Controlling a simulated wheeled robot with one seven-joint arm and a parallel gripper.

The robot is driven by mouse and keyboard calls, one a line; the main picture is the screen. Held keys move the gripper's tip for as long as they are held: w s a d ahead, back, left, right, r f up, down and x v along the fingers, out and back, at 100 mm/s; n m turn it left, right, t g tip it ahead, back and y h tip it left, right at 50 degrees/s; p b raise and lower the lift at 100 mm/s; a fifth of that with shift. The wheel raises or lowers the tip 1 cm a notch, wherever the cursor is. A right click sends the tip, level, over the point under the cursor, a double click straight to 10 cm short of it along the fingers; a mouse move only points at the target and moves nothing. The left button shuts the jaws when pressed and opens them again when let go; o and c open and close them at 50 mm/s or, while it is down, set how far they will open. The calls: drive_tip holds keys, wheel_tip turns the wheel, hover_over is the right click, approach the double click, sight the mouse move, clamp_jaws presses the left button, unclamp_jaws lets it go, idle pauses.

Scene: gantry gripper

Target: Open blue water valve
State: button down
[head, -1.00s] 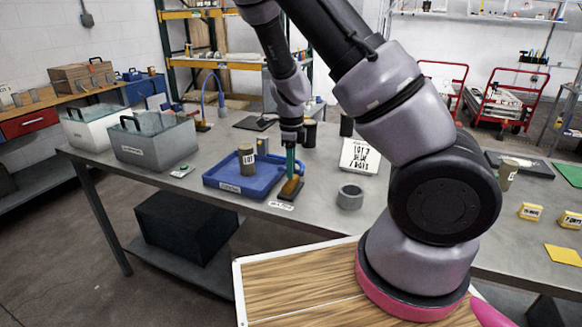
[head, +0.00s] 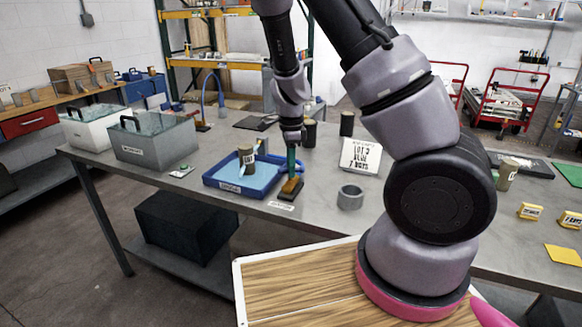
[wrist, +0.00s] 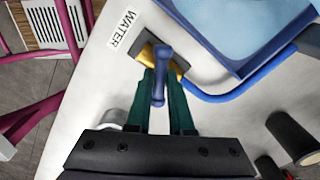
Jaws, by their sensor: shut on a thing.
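The water valve has a blue handle (wrist: 160,62) and a brass-yellow body (wrist: 150,56) on a dark base, seen at the top middle of the wrist view. In the head view the valve body (head: 291,187) stands by the front right corner of the blue tray. My gripper (head: 292,168) reaches down to it from above. In the wrist view its green fingers (wrist: 161,84) are shut on the blue handle, one on each side. A "WATER" label (wrist: 125,28) lies beside the valve. The blue tray (head: 209,183) has a light blue water surface inside.
A cup (head: 247,158) stands at the tray. A blue hose (wrist: 240,92) runs along the tray from near the valve. A grey ring (head: 350,198) and a white sign (head: 361,155) are to the right. Dark cylinders (head: 310,132) stand behind. A grey bin (head: 153,140) is at left.

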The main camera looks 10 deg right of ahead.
drive_tip(key=n, duration=0.7)
drive_tip(key=shift+w, duration=0.1)
drive_tip(key=n, duration=0.6)
drive_tip(key=shift+n, duration=0.4)
drive_tip(key=c, duration=0.8)
unclamp_jaws()
drive_tip(key=shift+o, duration=0.2)
wheel_tip(320, 180, up, 11)
drive_tip(key=shift+f, duration=0.1)
